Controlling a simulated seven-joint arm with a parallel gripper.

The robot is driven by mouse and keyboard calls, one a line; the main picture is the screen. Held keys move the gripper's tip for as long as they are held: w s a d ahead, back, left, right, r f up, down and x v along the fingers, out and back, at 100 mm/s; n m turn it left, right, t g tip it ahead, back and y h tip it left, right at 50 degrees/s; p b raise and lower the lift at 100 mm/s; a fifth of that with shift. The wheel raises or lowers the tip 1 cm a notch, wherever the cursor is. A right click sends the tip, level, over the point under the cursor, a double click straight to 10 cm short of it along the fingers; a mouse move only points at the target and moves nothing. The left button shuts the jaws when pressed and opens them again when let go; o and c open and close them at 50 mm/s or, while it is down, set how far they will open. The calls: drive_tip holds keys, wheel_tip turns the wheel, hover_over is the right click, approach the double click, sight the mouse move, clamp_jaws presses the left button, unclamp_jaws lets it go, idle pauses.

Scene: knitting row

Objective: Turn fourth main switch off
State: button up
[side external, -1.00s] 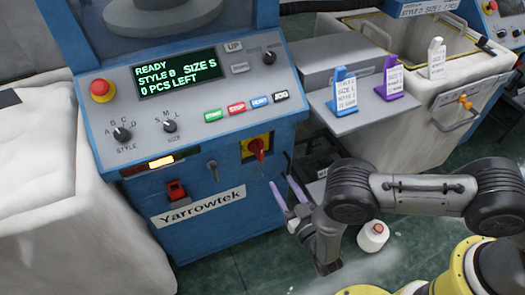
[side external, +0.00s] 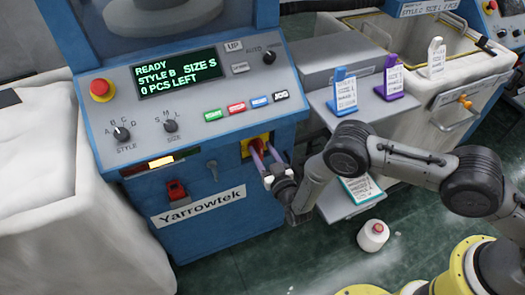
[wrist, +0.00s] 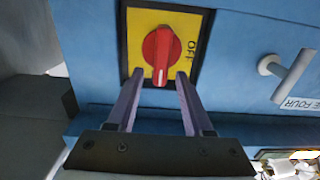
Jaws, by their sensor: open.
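The main switch is a red rotary knob (wrist: 161,55) on a yellow plate (wrist: 190,25) in a dark frame, on the blue front of the Yarrowtek machine (side external: 198,206). In the wrist view the knob's grip bar points down toward my gripper, and an "OFF" mark stands to its right. My gripper (wrist: 160,76) is open, one purple finger on each side of the bar's lower end; whether either touches it I cannot tell. In the side view my gripper (side external: 262,149) is at the switch and partly hides the knob (side external: 259,139).
A red rocker switch (side external: 176,190) is further left. The machine's display (side external: 179,75) reads READY.

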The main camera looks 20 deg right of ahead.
clamp_jaws()
idle(0.3)
drive_tip(key=shift+n, duration=0.3)
drive_tip(key=n, duration=0.2)
drive_tip(key=shift+a+n, duration=0.35)
drive_tip(key=shift+n, duration=0.05)
drive_tip(key=shift+a+f+n, duration=0.3)
drive_tip(key=shift+f+n, duration=0.1)
drive_tip(key=shift+n, duration=2)
drive_tip(key=shift+a+f+n, duration=0.3)
drive_tip(key=shift+f+n, duration=0.15)
drive_tip(key=shift+n, duration=1.95)
drive_tip(key=shift+a+f+n, duration=0.3)
drive_tip(key=shift+f+n, duration=0.1)
drive_tip(key=shift+n, duration=2)
